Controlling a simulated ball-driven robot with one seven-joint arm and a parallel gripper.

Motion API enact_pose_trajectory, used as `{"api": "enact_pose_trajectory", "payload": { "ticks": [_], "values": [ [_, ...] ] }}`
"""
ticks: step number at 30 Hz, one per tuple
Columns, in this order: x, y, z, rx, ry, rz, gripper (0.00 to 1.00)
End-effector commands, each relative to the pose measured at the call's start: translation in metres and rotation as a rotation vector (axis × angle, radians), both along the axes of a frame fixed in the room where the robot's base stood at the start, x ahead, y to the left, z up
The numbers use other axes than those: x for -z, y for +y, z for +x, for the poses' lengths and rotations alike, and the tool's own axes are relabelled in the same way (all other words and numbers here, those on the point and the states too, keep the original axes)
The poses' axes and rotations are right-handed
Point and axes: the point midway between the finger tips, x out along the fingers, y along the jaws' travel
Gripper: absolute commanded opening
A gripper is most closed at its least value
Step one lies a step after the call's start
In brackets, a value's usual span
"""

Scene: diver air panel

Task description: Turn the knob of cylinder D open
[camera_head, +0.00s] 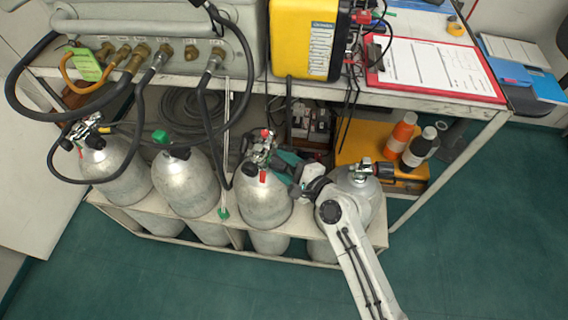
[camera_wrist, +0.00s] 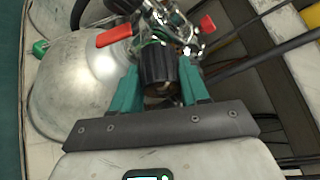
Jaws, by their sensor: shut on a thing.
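Several silver cylinders stand in a row in the rack, and I can read no letter on any of them. My gripper (camera_head: 288,168) is at the valve of the third cylinder from the left (camera_head: 263,196), which carries red tags. In the wrist view, its teal fingers (camera_wrist: 159,72) stand on both sides of a black ribbed knob (camera_wrist: 157,62) and are shut on it. The metal valve (camera_wrist: 172,22) and red levers are just beyond. The rightmost cylinder (camera_head: 362,190) stands behind my arm, partly hidden, with its own black knob (camera_head: 384,171).
The rack's shelf (camera_head: 225,228) holds the cylinders. Black hoses run from the grey panel (camera_head: 170,35) above to the left cylinders. A yellow case (camera_head: 350,150) with two bottles stands behind, right. The bench edge (camera_head: 430,97) overhangs. Green floor (camera_head: 480,220) is clear at right.

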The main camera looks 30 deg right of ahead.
Motion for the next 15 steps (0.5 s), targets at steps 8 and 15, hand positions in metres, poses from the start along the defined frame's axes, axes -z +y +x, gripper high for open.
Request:
{"api": "enact_pose_trajectory", "payload": {
  "ticks": [8,15],
  "values": [
    [0.0024,0.0006,-0.0005,-0.001,-0.008,-0.010,0.14],
    [0.0068,0.0013,-0.0007,-0.002,-0.072,-0.085,0.14]
  ]
}}
